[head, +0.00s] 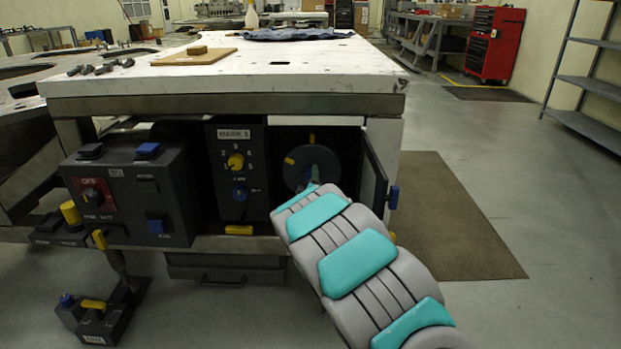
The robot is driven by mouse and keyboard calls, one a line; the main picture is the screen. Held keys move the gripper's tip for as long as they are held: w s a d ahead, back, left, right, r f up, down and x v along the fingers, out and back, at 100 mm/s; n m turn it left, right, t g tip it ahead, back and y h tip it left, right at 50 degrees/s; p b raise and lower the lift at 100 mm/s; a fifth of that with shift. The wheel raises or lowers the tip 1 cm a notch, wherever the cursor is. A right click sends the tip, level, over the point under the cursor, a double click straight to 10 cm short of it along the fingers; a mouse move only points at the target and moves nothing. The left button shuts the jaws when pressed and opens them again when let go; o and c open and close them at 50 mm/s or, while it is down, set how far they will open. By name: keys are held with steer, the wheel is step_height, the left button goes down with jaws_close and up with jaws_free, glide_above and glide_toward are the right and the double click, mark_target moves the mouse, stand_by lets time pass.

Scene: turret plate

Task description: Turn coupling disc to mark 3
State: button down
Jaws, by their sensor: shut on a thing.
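The coupling disc (297,170) is a dark round plate in an open recess at the middle of the bench front. A yellow mark (289,160) sits on its upper left, and a separate yellow pointer (311,138) stands above its top. The mark is apart from the pointer. My gripper (313,177) is at the disc's centre, shut on its hub; my grey and teal arm hides most of it and the disc's lower right.
An open door (375,172) with a blue handle (394,197) stands right of the recess, close to my arm. A dark control box (130,195) is at left, with a pedal (105,320) on the floor below. The floor at right is clear around a brown mat (450,225).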

stand_by(0.3)
steer(key=shift+c, duration=0.9)
jaws_free()
steer(key=s+b, duration=0.1)
steer(key=s, duration=0.7)
steer(key=shift+a, duration=0.15)
